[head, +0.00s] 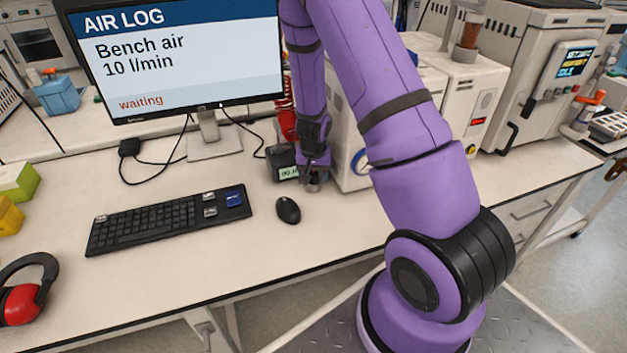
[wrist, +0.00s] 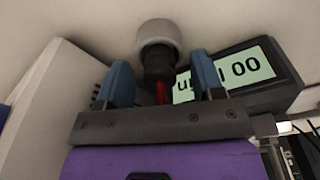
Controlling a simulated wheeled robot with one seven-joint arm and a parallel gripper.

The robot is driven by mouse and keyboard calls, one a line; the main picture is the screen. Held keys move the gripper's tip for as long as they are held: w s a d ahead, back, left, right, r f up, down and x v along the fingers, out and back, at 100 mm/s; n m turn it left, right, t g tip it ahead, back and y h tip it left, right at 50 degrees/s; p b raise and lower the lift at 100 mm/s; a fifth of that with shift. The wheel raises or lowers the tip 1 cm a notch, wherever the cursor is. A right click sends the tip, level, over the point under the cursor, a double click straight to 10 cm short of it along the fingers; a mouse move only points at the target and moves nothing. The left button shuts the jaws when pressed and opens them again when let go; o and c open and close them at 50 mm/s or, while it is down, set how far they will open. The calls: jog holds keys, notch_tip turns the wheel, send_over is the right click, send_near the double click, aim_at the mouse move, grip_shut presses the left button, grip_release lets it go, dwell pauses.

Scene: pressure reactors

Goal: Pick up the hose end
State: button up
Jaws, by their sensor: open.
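My gripper (head: 315,183) is low over the bench beside a small dark meter (head: 283,165). In the wrist view, the two blue fingers of my gripper (wrist: 160,78) stand apart. What looks like the hose end (wrist: 158,66), a black fitting with a bit of red, shows in the gap between them. A round grey piece (wrist: 157,34) adjoins the fitting. Whether the fingers touch the fitting cannot be told. A red coiled hose (head: 287,118) shows behind the meter in the head view; the hose end itself is hidden there by my gripper.
The meter's green display (wrist: 225,80) is close beside the right finger in the wrist view. A white machine (head: 345,140) stands right of my gripper. A mouse (head: 288,210), a keyboard (head: 170,220) and a monitor (head: 185,60) reading "waiting" are to the left.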

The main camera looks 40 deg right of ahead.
jog(key=shift+c, duration=0.3)
jog(key=c, duration=1)
jog(key=shift+r, duration=0.15)
